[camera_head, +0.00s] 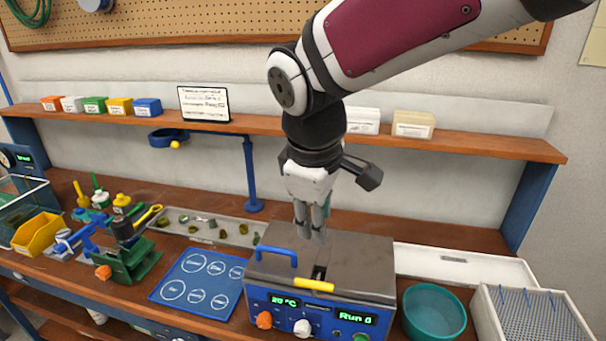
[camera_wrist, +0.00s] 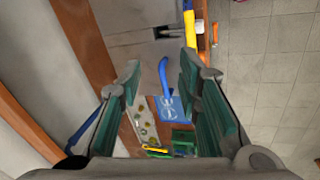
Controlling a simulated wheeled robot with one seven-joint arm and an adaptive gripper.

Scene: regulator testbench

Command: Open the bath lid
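The bath (camera_head: 335,315) is a blue box with green displays and knobs on its front. Its grey metal lid (camera_head: 355,265) lies flat and shut on top. A blue handle (camera_head: 277,254) stands at the lid's left side, and a yellow bar (camera_head: 314,284) runs along its front edge. My gripper (camera_head: 312,232) points down above the lid, behind and right of the blue handle. In the wrist view, its teal-padded fingers are apart and empty, with the blue handle (camera_wrist: 164,76) showing beyond the gap between them. Whether the fingertips touch the lid is unclear.
A blue mat with white circles (camera_head: 200,283) and a green fixture (camera_head: 128,262) lie left of the bath. A teal bowl (camera_head: 434,312) and a white rack (camera_head: 530,315) stand to the right. A shelf (camera_head: 380,140) runs behind my gripper.

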